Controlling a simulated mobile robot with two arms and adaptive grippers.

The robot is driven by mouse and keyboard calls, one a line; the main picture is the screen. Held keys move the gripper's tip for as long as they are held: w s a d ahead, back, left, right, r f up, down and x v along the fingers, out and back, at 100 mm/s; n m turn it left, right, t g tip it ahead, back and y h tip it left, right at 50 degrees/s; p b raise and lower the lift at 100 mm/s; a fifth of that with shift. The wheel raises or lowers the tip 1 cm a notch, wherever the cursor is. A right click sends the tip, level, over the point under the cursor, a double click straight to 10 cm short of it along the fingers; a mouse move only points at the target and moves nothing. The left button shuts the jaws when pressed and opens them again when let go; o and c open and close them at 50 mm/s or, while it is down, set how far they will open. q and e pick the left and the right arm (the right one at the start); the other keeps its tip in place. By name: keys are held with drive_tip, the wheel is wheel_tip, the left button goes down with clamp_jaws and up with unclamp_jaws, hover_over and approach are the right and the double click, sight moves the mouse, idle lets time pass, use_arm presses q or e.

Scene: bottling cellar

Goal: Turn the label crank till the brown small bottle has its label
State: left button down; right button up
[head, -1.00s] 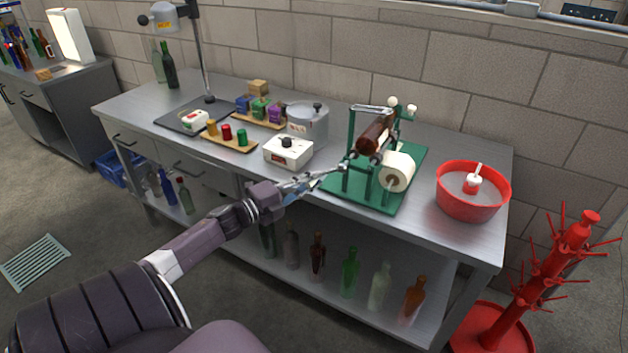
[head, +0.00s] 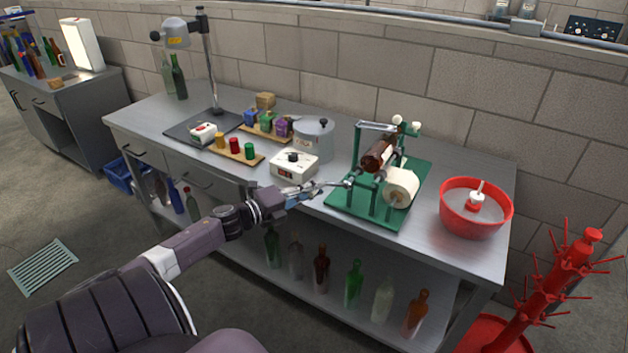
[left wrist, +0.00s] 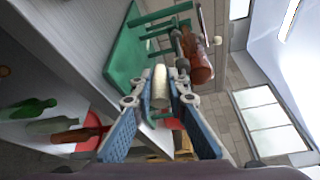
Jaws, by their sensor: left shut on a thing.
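The green labelling machine (head: 404,214) stands on the bench. The brown small bottle (head: 378,153) lies tilted on its rollers, with a white label roll (head: 401,187) in front of it. I see no label on the bottle's visible side. My left gripper (head: 338,185) is at the machine's left side, shut on the label crank (head: 348,182), whose handle is mostly hidden by the fingers. My right gripper is not in view.
A red bowl (head: 448,217) stands right of the machine. A white box with a black knob (head: 294,165) and a grey pot (head: 314,140) stand to its left. Several bottles stand on the shelf below. A red bottle tree (head: 552,285) stands on the floor at right.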

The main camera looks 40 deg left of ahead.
use_arm(q)
drive_tip(key=c, duration=1.9)
unclamp_jaws()
drive_tip(key=s+a+r, duration=0.1)
drive_tip(key=s, duration=1)
drive_tip(key=shift+s+a, duration=0.35)
